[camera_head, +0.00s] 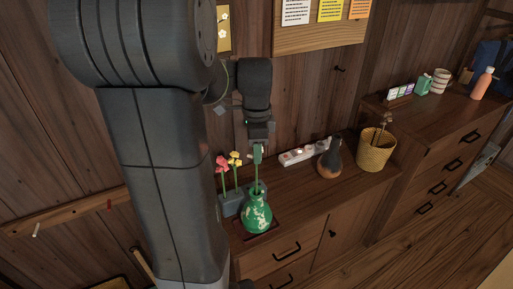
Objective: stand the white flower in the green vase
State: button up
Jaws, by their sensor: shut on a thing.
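The green vase (257,216), round with pale patches and a narrow neck, stands upright on a dark mat on the wooden cabinet. My gripper (258,147) points down above the vase and is shut on a green stem (257,170). The stem hangs nearly upright, and its lower end meets the vase's mouth in the picture. I cannot tell how far it is inside the neck. The white flower's blossom is not visible; my gripper seems to hide it.
A grey planter (231,204) with red and yellow flowers stands close behind and left of the vase. The cabinet top right of the vase is clear.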

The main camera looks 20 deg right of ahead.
notch_tip(320, 180, down, 8)
jog(key=b, duration=0.5)
jog(key=shift+f, duration=0.25)
dwell(2.2)
jog(key=o, duration=1.1)
jog(key=o, duration=0.6)
jog(key=shift+r, duration=0.2)
notch_tip(320, 180, up, 14)
jog(key=shift+f, duration=0.2)
jog(key=shift+f, duration=0.1)
notch_tip(320, 180, down, 13)
dwell(0.6)
